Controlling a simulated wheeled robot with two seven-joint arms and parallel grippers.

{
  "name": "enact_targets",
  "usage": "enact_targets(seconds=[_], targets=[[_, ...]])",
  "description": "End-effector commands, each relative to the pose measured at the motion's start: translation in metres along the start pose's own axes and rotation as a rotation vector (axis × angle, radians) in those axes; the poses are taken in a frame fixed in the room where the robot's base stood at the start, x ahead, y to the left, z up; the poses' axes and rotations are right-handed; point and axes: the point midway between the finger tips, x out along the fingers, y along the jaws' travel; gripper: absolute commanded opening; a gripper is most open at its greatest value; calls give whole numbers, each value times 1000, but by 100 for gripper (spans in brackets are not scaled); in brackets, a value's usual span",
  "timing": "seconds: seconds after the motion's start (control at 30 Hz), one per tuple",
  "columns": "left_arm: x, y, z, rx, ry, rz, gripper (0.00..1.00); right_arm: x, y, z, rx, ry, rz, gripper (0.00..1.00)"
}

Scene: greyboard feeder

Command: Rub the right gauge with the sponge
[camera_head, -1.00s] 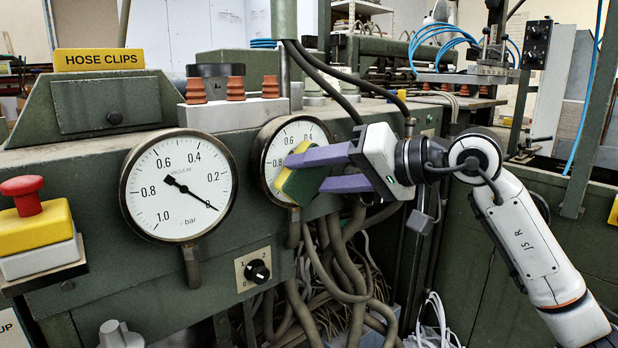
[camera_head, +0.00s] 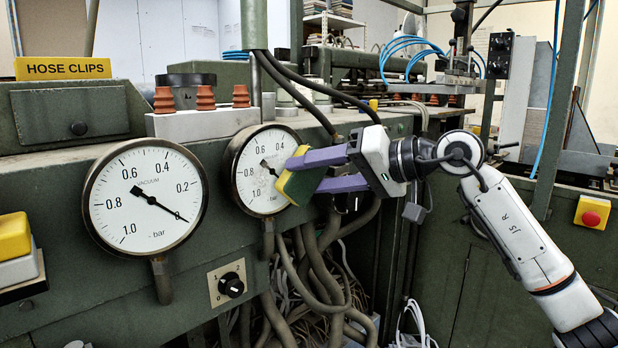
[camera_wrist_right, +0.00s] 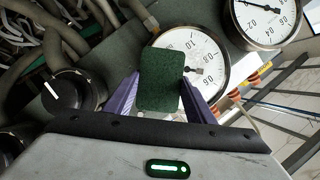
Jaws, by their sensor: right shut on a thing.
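The right gauge (camera_head: 256,165) is a round white dial with a dark rim on the green machine front. Its right part is hidden behind the sponge. My right gripper (camera_head: 305,174) is shut on the yellow and green sponge (camera_head: 289,184), held between its purple fingers. The yellow side faces the gauge. In the right wrist view the green side of the sponge (camera_wrist_right: 160,80) hides part of the right gauge (camera_wrist_right: 205,50). I cannot tell whether the sponge touches the glass. My left gripper is not in view.
The left gauge (camera_head: 145,197) sits beside the right one. A rotary switch (camera_head: 231,285) is below, and thick hoses (camera_head: 310,265) hang under the sponge. Orange bellows (camera_head: 205,98) stand on the ledge above. A red stop button (camera_head: 592,215) is at the far right.

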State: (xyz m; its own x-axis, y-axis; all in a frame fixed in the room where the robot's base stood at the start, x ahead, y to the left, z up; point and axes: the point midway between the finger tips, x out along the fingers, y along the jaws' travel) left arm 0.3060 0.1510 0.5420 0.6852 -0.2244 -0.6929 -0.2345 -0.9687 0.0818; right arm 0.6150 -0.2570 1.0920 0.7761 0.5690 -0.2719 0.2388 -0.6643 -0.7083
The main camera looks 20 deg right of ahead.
Motion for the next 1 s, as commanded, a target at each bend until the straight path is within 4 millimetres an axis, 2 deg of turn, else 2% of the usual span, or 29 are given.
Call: enact_targets(seconds=[1.0], targets=[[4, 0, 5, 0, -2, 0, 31, 18, -48, 45, -3, -5, -6, 32]])
